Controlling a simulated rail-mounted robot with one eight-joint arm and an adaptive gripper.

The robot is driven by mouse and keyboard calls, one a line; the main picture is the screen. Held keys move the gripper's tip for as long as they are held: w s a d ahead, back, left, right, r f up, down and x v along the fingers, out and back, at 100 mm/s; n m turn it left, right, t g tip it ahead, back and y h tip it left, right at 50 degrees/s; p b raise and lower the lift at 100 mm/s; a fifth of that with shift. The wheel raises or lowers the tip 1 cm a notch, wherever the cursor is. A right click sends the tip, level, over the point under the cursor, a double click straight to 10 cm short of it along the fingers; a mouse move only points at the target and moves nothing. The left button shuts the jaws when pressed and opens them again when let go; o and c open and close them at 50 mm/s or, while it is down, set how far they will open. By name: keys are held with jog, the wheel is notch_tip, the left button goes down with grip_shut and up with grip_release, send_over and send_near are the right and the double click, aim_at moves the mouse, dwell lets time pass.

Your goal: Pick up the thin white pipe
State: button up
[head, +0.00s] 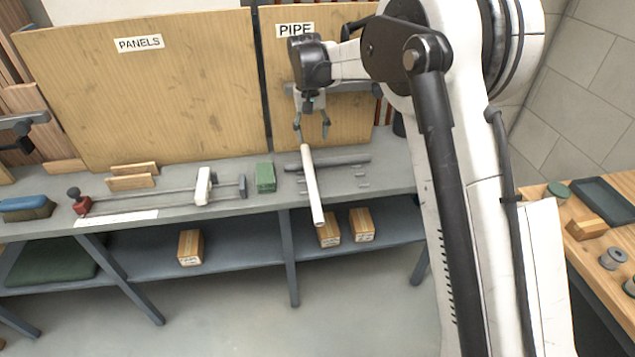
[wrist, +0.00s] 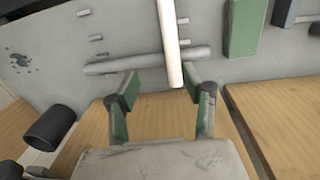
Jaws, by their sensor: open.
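The thin white pipe (head: 313,190) lies across the grey workbench in the head view, its near end sticking out past the front edge. My gripper (head: 312,130) is open, pointing down by the pipe's far end, in front of the PIPE board. In the wrist view the white pipe (wrist: 169,42) runs down from the top edge. Its end shows between the two open fingers (wrist: 160,80), closer to the right one. No contact is visible, and I cannot tell the height gap between fingers and pipe.
A thicker grey pipe (head: 345,162) lies crosswise at the white pipe's far end. Small pegs (head: 362,176) stand to its right. A green block (head: 265,177) and a bar clamp (head: 203,187) are to the left. The PIPE board (head: 345,105) rises behind the bench.

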aim_at(311, 182)
notch_tip(311, 182, down, 6)
jog(key=shift+d+f+b, duration=0.1)
jog(key=shift+d+b, duration=0.05)
jog(key=shift+b, duration=0.15)
jog(key=shift+s+f+b, duration=0.15)
jog(key=shift+f+b, duration=0.2)
jog(key=shift+f, duration=2.35)
grip_shut()
